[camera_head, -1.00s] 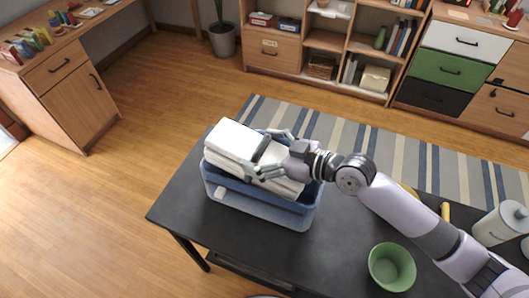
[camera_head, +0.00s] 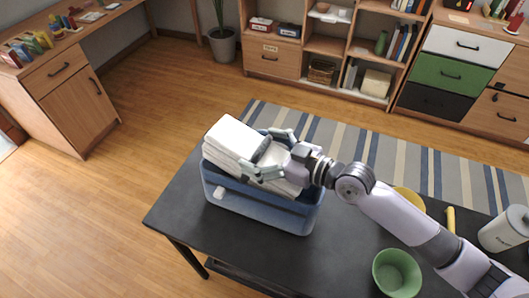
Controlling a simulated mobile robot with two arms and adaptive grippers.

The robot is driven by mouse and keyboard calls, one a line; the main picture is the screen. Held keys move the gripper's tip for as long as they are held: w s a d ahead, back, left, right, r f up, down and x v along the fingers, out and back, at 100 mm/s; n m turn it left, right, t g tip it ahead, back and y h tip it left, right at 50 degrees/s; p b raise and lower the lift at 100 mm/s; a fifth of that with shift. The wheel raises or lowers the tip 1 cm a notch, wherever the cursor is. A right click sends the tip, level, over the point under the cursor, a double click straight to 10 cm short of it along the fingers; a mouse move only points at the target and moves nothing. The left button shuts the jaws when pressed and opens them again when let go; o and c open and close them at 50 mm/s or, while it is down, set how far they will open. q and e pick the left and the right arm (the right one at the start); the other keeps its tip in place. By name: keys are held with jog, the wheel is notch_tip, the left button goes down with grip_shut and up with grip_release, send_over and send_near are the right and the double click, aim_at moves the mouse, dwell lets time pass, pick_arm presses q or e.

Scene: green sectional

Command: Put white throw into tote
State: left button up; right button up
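The white throw (camera_head: 232,139) is a thick folded bundle. It sits in the mouth of the blue tote (camera_head: 262,214), with its upper left part standing above the rim. The tote is on the dark table. My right gripper (camera_head: 271,153) is over the right part of the throw, its two fingers spread wide apart, with white cloth between and below them. I cannot tell how firmly the fingers touch the cloth. The gripper and wrist hide part of the throw and the tote's far right side. My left gripper is not in view.
On the black table (camera_head: 300,262), a green bowl (camera_head: 397,273), a yellow bowl (camera_head: 408,201) and a white canister (camera_head: 505,230) stand to the right, near my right arm. A striped rug (camera_head: 395,155) and shelves lie beyond. The table's left corner is clear.

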jog(key=shift+o, duration=1.3)
jog(key=s+f+g, duration=0.1)
jog(key=f, duration=0.2)
jog(key=s+f+g+h, duration=0.1)
jog(key=f, duration=0.2)
jog(key=s+f+g+h, duration=0.1)
jog(key=f, duration=0.2)
jog(key=shift+s+f, duration=0.35)
jog(key=shift+s, duration=0.05)
jog(key=shift+d, duration=0.2)
jog(key=shift+t, duration=0.3)
jog(key=r, duration=0.1)
jog(key=d+r, duration=0.1)
jog(key=s+d+r, duration=0.1)
jog(key=r, duration=0.1)
jog(key=d+r, duration=0.2)
jog(key=d+r+t+y, duration=0.1)
jog(key=d+r, duration=0.1)
jog(key=s+d+r+t, duration=0.1)
jog(key=d, duration=0.1)
jog(key=shift+d+r+y, duration=0.3)
jog(key=shift+r, duration=0.1)
jog(key=shift+d+r, duration=0.25)
jog(key=shift+r, duration=0.6)
